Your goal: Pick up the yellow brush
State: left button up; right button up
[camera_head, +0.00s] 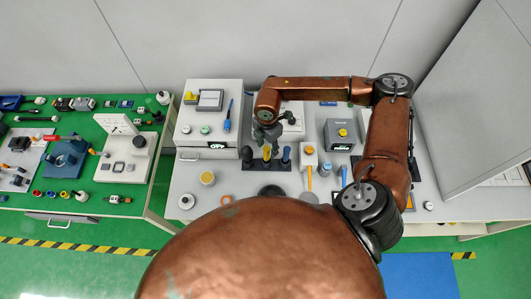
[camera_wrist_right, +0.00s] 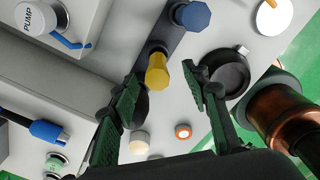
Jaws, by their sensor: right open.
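The yellow brush (camera_head: 267,152) stands in a dark holder (camera_head: 255,165) on the grey table, between a blue one (camera_head: 287,153) and a dark one. In the right wrist view, the faceted yellow handle (camera_wrist_right: 157,71) shows between the fingertips of my right gripper (camera_wrist_right: 160,78). The fingers are apart and hold nothing. In the head view, my right gripper (camera_head: 268,134) hangs just above and behind the holder. I cannot tell how far the handle reaches between the fingers. The lower part of the brush is hidden. My left gripper is not in view.
A blue handle (camera_wrist_right: 192,15) and a round black dish (camera_wrist_right: 228,72) are close to the right finger. A white box (camera_head: 208,115) with a blue pen-like tool stands left of the holder. A white block with an orange handle (camera_head: 309,155) stands right.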

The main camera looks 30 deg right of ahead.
aim_at(267, 157)
jog(key=shift+w+f+p, duration=0.15)
jog(key=shift+f+p, duration=0.4)
jog(key=shift+f, duration=2.15)
grip_shut()
